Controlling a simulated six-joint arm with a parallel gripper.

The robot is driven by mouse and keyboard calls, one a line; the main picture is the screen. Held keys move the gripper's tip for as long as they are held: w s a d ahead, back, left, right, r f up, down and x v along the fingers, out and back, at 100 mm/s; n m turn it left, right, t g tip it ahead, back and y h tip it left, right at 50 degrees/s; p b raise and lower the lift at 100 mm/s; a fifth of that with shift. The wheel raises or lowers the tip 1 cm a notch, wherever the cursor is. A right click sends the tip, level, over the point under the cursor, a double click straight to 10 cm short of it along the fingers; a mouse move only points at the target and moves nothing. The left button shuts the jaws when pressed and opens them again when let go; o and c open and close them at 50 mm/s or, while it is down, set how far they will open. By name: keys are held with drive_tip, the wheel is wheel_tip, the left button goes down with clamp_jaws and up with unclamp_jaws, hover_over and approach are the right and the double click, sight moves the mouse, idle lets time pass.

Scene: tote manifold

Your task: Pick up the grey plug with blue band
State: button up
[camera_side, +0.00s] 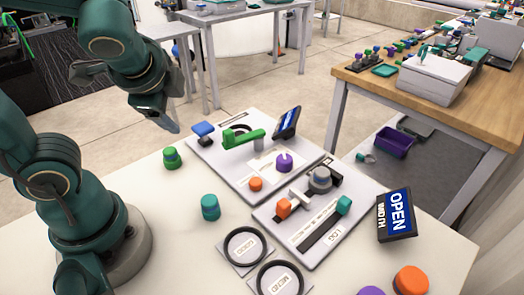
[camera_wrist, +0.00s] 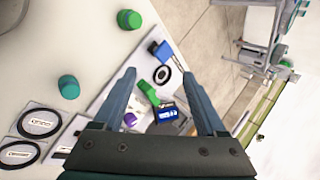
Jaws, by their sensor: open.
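I cannot make out a grey plug with a blue band for certain in either view. A grey round piece (camera_side: 320,179) sits on the front board, but no blue band shows on it. My gripper (camera_side: 172,124) hangs above the table's far left side in the side view, well up and left of the boards. In the wrist view its two fingers (camera_wrist: 160,68) are spread apart with nothing held between them. A teal plug (camera_side: 210,207) and a green plug (camera_side: 172,158) stand loose on the table; the wrist view shows them at the left.
The rear board (camera_side: 205,152) bears a blue block (camera_side: 203,131), a green lever (camera_side: 242,138) and a purple knob (camera_side: 284,162). The front board (camera_side: 310,258) has orange and teal pieces. Ring pads (camera_side: 244,247), an OPEN sign (camera_side: 397,214) and an orange cylinder (camera_side: 411,280) stand nearer.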

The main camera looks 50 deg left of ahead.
drive_tip(key=w+d+m+t+y, duration=0.1)
drive_tip(key=w+m+t+y, duration=0.1)
drive_tip(key=w+m, duration=0.6)
drive_tip(key=m+t+h, duration=0.3)
drive_tip(key=m+t, duration=0.3)
drive_tip(key=m, duration=0.7)
hover_over(321, 173)
drive_tip(key=s+a, duration=0.3)
drive_tip(key=a, duration=0.1)
wheel_tip(321, 173, down, 6)
drive_tip(key=d+f+m, duration=0.1)
drive_tip(key=s+d+f+m+h, duration=0.1)
drive_tip(key=d+f, duration=0.1)
drive_tip(key=s+d+f+m+h, duration=0.1)
drive_tip(key=d+f, duration=0.1)
drive_tip(key=shift+s+f+m, duration=0.1)
drive_tip(key=shift+s+m, duration=0.05)
drive_tip(key=shift+m, duration=0.25)
drive_tip(key=shift+x, duration=2.4)
drive_tip(key=shift+d, duration=0.1)
clamp_jaws()
